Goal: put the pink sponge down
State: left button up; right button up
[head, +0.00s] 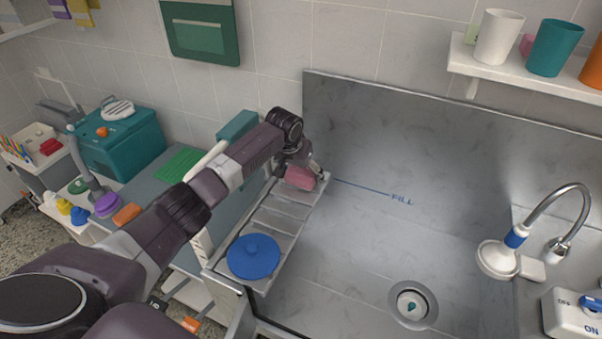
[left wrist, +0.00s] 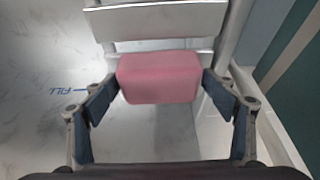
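The pink sponge (head: 300,177) is at the far end of the slatted rack (head: 270,222) along the sink's left side. My left gripper (head: 307,168) is at the sponge, reaching in from the left. In the left wrist view, the sponge (left wrist: 160,78) sits between the two blue fingertips of the left gripper (left wrist: 160,82), which meet its sides. A pale slat of the rack (left wrist: 155,22) shows just beyond it. I cannot tell whether the sponge touches the rack. My right gripper is not in view.
A blue round lid (head: 253,256) lies on the rack's near end. The steel sink (head: 360,240) is open to the right, with a drain (head: 412,304) and a faucet (head: 572,215). A teal box (head: 122,140) stands at left. Cups stand on a shelf (head: 530,68) above.

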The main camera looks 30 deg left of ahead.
pick_arm(q)
jog(key=shift+o, duration=0.2)
jog(key=shift+r, duration=0.15)
jog(key=shift+s+r, duration=0.15)
jog(key=shift+r, duration=0.35)
jog(key=b+v, duration=0.1)
jog(key=v, duration=1)
